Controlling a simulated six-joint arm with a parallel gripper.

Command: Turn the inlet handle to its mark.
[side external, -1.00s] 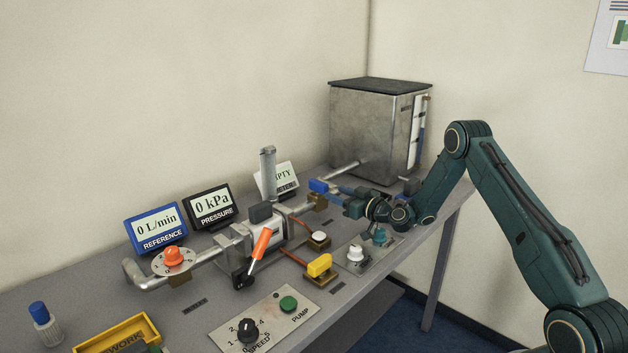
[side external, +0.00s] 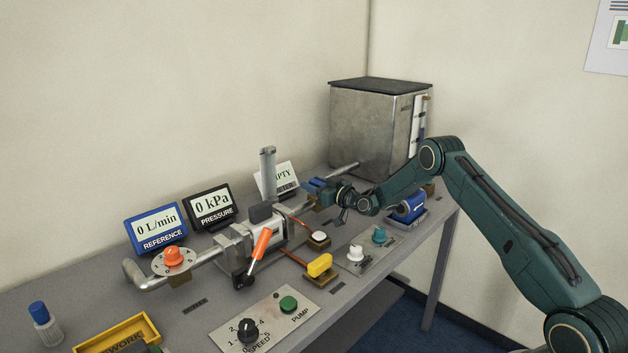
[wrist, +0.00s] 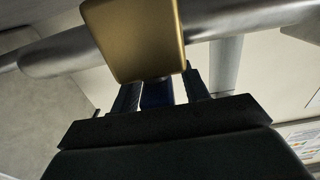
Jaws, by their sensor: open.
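The blue inlet handle (side external: 316,184) sits on the pipe near the tank. My gripper (side external: 329,192) is right at it, coming from the right, and hides part of it. In the wrist view my gripper's two dark fingers (wrist: 160,94) are apart, with a dark blue piece (wrist: 157,93), apparently the handle, between them. Whether either finger touches it I cannot tell. A brass block (wrist: 135,38) fills the top of that view in front of the pipe. I cannot make out the handle's mark.
The steel tank (side external: 376,130) stands behind my gripper. A tilted display (side external: 277,180) and a vertical metal tube (side external: 268,172) are close on the left. A panel with white and teal knobs (side external: 367,248) lies in front.

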